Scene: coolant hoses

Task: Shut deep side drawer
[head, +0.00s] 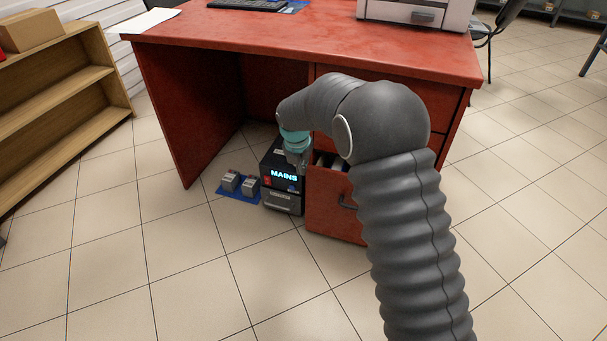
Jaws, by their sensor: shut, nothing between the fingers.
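The deep side drawer (326,203) is the low red drawer in the right pedestal of the red desk (220,28). It stands partly pulled out, with its open top and some pale contents showing behind the front panel. Its dark handle (345,201) is partly hidden by my arm. My gripper (302,167) is small in view, below the teal wrist ring, pointing down beside the drawer's left side and over a black box. It is shut and holds nothing. I cannot tell whether it touches the drawer.
The black box marked MAINS (283,182) stands on the floor just left of the drawer. Small grey blocks on a blue mat (236,192) lie further left. A wooden shelf (62,95) stands at far left. The tiled floor in front is clear.

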